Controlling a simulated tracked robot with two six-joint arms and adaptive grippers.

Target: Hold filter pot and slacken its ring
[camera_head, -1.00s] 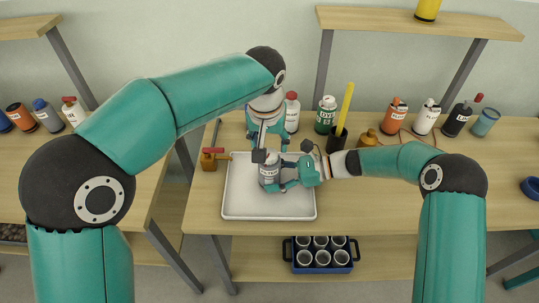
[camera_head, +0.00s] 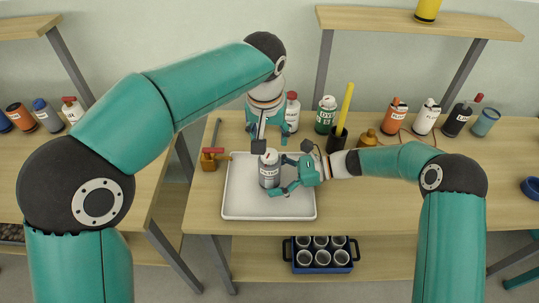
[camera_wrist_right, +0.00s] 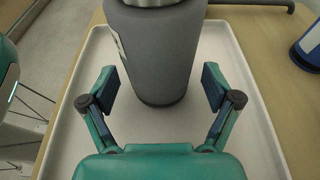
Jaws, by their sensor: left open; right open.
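My right gripper (camera_head: 286,177) is open at the pot's right side. In its wrist view the fingers (camera_wrist_right: 162,88) stand on either side of the pot with gaps. My left gripper (camera_head: 268,130) is open and empty, above and behind the pot.
Bottles, a green tin (camera_head: 326,115) and a black cup (camera_head: 337,140) with a yellow stick stand behind. A blue crate of cups (camera_head: 321,254) sits on the lower shelf. The tray's front is clear.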

